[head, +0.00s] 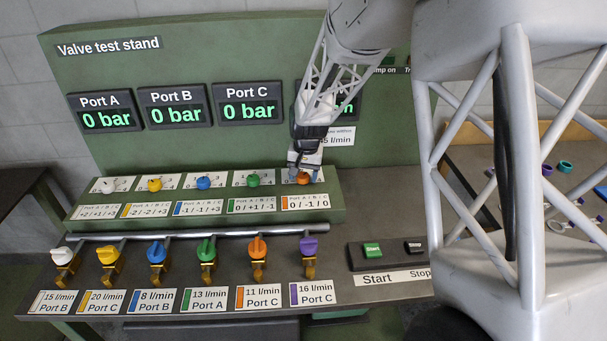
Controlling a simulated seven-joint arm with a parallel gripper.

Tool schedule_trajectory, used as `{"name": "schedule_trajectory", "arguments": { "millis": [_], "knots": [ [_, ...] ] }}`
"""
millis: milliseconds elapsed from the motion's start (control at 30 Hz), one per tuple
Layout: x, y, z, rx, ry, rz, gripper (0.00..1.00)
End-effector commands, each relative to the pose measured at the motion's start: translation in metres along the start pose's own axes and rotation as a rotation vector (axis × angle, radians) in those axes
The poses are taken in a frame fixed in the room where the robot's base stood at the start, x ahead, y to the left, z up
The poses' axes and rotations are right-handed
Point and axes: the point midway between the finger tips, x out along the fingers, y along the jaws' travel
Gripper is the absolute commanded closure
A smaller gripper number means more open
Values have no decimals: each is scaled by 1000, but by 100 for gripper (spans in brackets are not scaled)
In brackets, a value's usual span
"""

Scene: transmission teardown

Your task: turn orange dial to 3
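The orange dial (304,179) is the rightmost of the row of small dials on the green step of the valve test stand. Its plate reads "0 / -1 / 0" on the label (305,203) below it. My gripper (303,172) is pointing down right at the orange dial, and its fingers cover the upper part of the dial and its scale. I cannot tell whether the fingers touch the dial or are closed on it. The dial's pointer setting is not readable.
A green dial (253,180) stands just left, with blue, yellow and white dials beyond. In front are a pipe rail (180,235) and several coloured valve handles, including an orange one (257,247). A green Start button (372,250) lies right. My arm hides one display.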

Motion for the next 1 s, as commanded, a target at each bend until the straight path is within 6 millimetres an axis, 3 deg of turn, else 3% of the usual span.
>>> {"name": "schedule_trajectory", "arguments": {
  "millis": [467,1000],
  "knots": [
    [-4,0,0,0,1,0,31],
    [-63,0,0,0,1,0,31]
  ]
}}
